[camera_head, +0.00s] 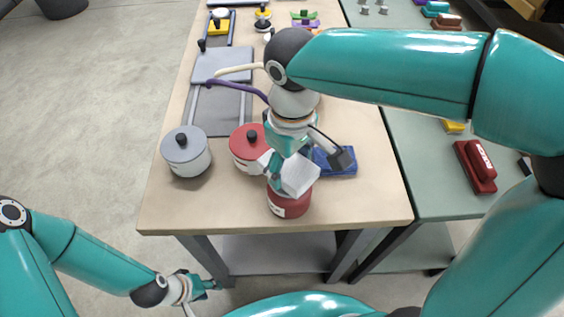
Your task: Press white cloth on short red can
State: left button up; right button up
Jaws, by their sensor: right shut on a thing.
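The short red can (289,204) stands near the front edge of the wooden table. The white cloth (299,174) is a small pale block in my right gripper (290,168), directly above the can. It covers part of the can's top, and I cannot tell whether it touches. My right gripper is shut on the cloth and points down from above. My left gripper (203,286) is low at the front left, off the table and away from the can; its jaw opening is too small to tell.
A red pot (243,151) with a black knob stands just behind the can, and a grey pot (186,153) stands to the left. A blue tray (338,163) lies to the right. A red block (475,167) lies on the green table. The wooden table's front left is clear.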

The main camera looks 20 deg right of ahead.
aim_at(290, 165)
jog(key=shift+f+b, duration=0.35)
jog(key=shift+f, duration=0.1)
dwell(0.3)
jog(key=shift+f, duration=0.1)
dwell(0.8)
notch_tip(290, 165, up, 7)
jog(key=p, duration=0.6)
jog(key=shift+p, duration=0.3)
dwell(0.5)
